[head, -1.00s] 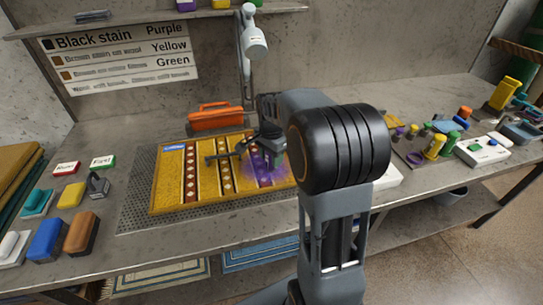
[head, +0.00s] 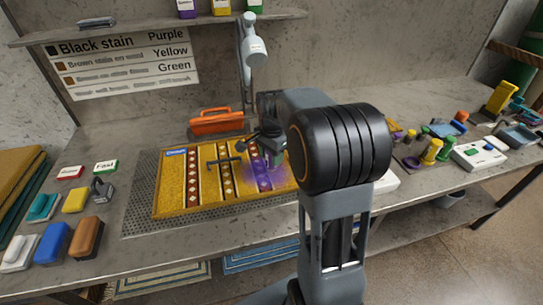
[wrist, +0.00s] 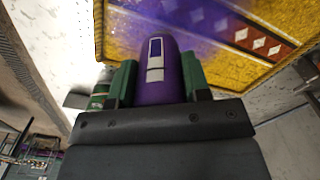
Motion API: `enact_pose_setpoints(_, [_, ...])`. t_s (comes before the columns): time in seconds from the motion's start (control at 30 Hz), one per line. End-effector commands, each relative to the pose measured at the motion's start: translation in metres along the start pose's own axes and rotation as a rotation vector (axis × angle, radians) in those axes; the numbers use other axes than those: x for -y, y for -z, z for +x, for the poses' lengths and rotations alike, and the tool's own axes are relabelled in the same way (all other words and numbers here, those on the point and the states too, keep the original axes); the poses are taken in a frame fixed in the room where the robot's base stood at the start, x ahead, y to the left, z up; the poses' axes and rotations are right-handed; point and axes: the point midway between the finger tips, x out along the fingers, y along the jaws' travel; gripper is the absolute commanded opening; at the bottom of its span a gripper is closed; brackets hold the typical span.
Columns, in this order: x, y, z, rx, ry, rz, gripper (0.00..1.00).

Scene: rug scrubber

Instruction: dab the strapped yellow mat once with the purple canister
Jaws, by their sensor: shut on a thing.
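My gripper (head: 272,160) is over the mat's right part, partly hidden by my arm in the head view. In the wrist view, my gripper (wrist: 158,92) is shut on the purple canister (wrist: 162,90), which has a pale label. The canister's tip points toward the mat (wrist: 130,40). A purple haze covers the mat near it. I cannot tell whether they touch.
An orange toolbox (head: 216,121) stands behind the mat. Coloured blocks and brushes lie at left, including a blue one (head: 53,242). At right are small coloured pieces and a white box with buttons (head: 480,153). A wall sign (head: 125,58) pairs stains with colours.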

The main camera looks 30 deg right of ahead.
Motion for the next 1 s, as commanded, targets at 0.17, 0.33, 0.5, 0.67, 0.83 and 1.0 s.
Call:
enact_pose_setpoints(0.17, [0.0,0.0,-0.018,-0.001,0.001,0.0,0.23])
enact_pose_setpoints(0.33, [0.0,0.0,-0.03,-0.001,0.001,0.0,0.23])
enact_pose_setpoints(0.5, [0.0,0.0,-0.041,0.0,0.001,0.0,0.23])
enact_pose_setpoints(0.67, [0.0,0.0,-0.042,0.0,0.001,0.0,0.23])
enact_pose_setpoints(0.83, [0.0,0.0,-0.041,0.0,0.001,0.0,0.23])
enact_pose_setpoints(1.0, [0.0,0.0,-0.041,0.0,0.001,0.0,0.23])
